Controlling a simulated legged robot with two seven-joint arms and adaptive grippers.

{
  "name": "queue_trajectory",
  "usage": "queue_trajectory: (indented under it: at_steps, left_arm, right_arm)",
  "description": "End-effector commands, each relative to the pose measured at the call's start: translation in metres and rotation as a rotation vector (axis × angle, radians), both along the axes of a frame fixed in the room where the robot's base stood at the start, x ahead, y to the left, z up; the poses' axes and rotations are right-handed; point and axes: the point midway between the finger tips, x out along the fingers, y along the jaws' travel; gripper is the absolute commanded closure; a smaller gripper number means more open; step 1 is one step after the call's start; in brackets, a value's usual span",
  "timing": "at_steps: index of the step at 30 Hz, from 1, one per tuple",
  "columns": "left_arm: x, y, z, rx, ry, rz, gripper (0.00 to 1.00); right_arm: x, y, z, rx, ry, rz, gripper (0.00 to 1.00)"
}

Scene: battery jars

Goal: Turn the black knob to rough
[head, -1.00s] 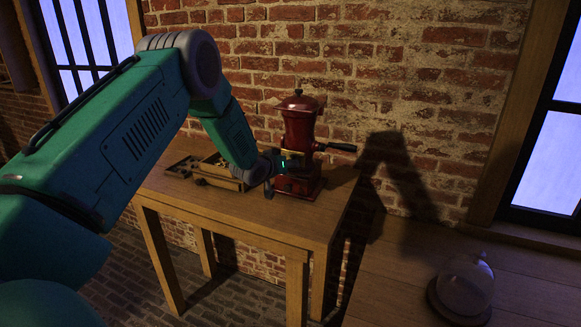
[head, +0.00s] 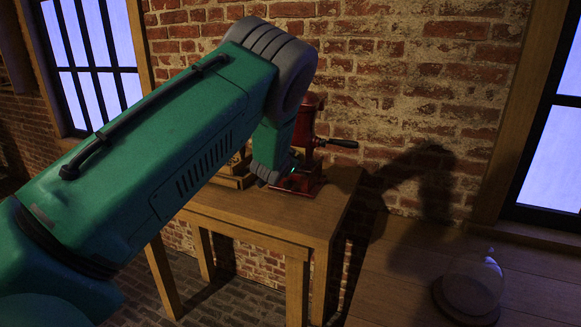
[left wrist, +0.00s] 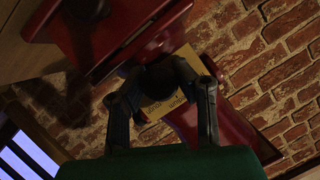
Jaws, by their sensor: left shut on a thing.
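A red grinder (head: 311,128) with a dark side crank handle (head: 343,144) stands on the wooden table; my arm covers its left part in the head view. In the left wrist view the grinder's red body (left wrist: 215,122) is seen close and tilted. My left gripper (left wrist: 160,82) has its two fingers on either side of the black knob (left wrist: 162,76) and is shut on it. My right gripper is in neither view.
The table (head: 265,220) has clear wood in front of the grinder. A wooden box (head: 233,181) sits left of it, mostly behind my arm. A brick wall (head: 420,90) stands close behind. A glass dome (head: 472,287) stands on a surface at lower right.

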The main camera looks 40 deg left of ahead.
Motion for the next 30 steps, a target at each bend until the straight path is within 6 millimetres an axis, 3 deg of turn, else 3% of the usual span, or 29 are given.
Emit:
queue_trajectory:
  at_steps: [21,22,24,30]
  left_arm:
    - [0.0003,-0.0004,0.0020,0.077,0.022,-0.001,1.00]
    - [0.0002,-0.0005,0.0019,0.077,0.022,-0.001,0.70]
    - [0.0001,-0.0007,0.0014,0.076,0.024,-0.001,0.52]
    - [0.0004,-0.0005,-0.0003,0.074,0.025,-0.001,0.52]
  right_arm:
    - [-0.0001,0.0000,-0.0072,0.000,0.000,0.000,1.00]
    - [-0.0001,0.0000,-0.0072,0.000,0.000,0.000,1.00]
    - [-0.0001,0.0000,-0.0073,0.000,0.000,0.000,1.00]
    - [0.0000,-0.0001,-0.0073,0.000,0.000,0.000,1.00]
